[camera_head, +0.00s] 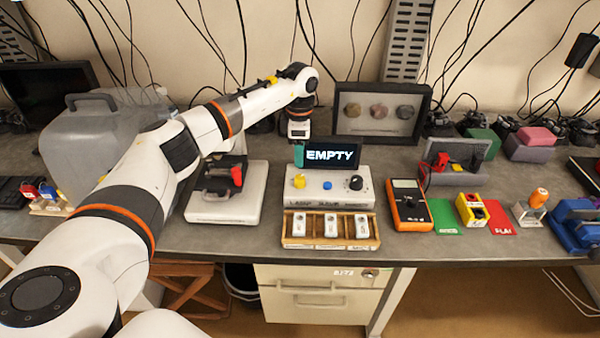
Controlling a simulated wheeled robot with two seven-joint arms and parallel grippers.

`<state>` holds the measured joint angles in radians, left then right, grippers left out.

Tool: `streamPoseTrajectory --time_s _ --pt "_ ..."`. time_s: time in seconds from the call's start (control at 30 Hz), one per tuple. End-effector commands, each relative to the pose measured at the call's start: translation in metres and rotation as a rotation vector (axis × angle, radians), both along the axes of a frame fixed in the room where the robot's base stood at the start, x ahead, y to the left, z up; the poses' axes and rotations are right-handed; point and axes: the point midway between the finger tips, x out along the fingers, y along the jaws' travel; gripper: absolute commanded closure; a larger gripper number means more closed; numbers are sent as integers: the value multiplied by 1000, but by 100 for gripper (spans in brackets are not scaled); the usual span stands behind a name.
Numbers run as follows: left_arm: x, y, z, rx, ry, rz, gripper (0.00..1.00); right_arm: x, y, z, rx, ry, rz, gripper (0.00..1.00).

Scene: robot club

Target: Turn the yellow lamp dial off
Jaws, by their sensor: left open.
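The yellow lamp dial (299,181) is a small yellow knob at the left of a white control box (325,199). A blue button (327,185) and a black knob (356,182) sit to its right on the same box. A dark display (345,156) reading "EMPTY" stands behind them. My left arm reaches in from the left, and my left gripper (298,156) points down just above and behind the yellow dial, apart from it in the picture. The gripper is open, though its fingers are small and partly hidden. The dial's exact setting is too small to tell. My right gripper is out of view.
A wooden tray (289,240) with several white modules stands in front of the box. An orange multimeter (409,205) is to the right. A white case (228,200) with a dark tool is to the left. A framed display (381,112) stands behind.

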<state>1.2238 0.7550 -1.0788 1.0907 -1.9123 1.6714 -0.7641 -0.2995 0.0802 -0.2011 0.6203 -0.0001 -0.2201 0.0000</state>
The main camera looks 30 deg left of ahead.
Motion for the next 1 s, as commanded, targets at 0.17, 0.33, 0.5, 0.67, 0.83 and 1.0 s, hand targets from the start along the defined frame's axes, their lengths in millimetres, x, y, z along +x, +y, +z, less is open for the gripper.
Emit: streamPoseTrajectory --time_s 0.17,0.33,0.5,0.67,0.83,1.0 --pt "-1 -1 -36 -3 4 1 49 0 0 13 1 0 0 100" --pt "0 -2 -65 -4 2 0 49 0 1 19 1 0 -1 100" --pt "0 -2 -82 -4 -1 -1 49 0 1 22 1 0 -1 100" --pt "0 -1 -87 -3 -2 -1 49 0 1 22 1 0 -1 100" --pt "0 -1 -87 -3 -2 -1 49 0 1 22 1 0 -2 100" --pt "0 -1 -86 -3 -2 0 73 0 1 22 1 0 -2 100"
